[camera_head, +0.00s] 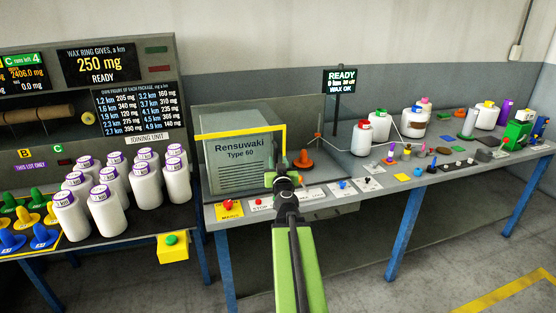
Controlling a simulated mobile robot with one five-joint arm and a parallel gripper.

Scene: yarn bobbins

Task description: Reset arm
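My green arm (306,270) reaches forward from the bottom middle of the head view. Its dark wrist and my gripper (284,178) are at the front edge of the grey bench, in front of the grey Rensuwaki Type 60 machine (238,160). The gripper is seen from behind and is small, so its fingers cannot be made out. I see nothing clearly held in it.
White bobbins (108,208) with purple tops crowd the left table. A yellow box with a green button (173,246) hangs at its front. Floor is clear at right.

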